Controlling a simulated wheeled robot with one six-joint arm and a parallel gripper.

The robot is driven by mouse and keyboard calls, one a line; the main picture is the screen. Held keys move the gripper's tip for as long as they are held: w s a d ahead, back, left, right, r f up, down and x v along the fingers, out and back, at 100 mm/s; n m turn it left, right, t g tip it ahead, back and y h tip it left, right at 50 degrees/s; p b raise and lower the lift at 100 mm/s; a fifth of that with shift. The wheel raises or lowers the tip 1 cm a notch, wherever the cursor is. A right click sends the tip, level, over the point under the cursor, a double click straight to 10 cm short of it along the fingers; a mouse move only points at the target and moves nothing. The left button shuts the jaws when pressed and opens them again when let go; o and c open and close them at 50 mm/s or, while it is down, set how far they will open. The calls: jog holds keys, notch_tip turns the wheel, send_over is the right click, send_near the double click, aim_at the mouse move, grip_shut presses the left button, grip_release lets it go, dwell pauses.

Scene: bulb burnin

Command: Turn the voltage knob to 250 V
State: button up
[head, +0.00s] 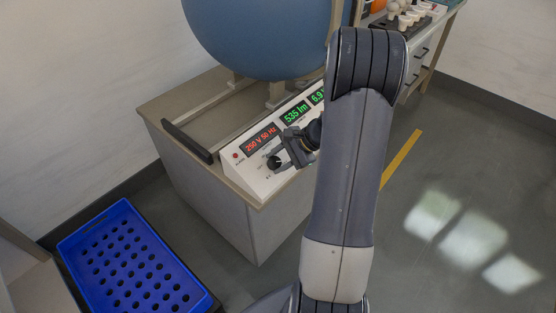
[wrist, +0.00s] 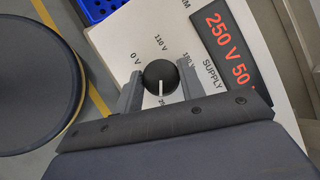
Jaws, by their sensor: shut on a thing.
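The black voltage knob (wrist: 160,77) sits on the white sloped panel (wrist: 118,37) between the two grey fingers of my gripper (wrist: 159,82), which is shut on it. Its white pointer line points down in the wrist view, towards a partly hidden label that starts with "25". The labels 0 V, 110 V and a partly covered third one show around it. The red supply display (wrist: 229,45) reads 250 V 50 Hz. In the head view the knob (head: 273,163) shows at the panel's lower left, with my gripper (head: 281,157) at it.
Green displays (head: 295,113) beside the red one read 535 lm and about 6.9. A large blue sphere (head: 258,35) stands behind the panel. A black handle bar (head: 187,141) is at the bench's left. A blue perforated crate (head: 130,265) is at lower left.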

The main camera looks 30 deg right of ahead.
jog(key=o, duration=1)
jog(key=p+v, duration=0.1)
jog(key=v, duration=0.9)
jog(key=shift+s+d+r, duration=0.15)
jog(key=shift+d+r, duration=0.1)
jog(key=shift+r, duration=0.05)
jog(key=b+x, duration=0.1)
jog(key=x, duration=1)
jog(key=shift+d+r, duration=0.1)
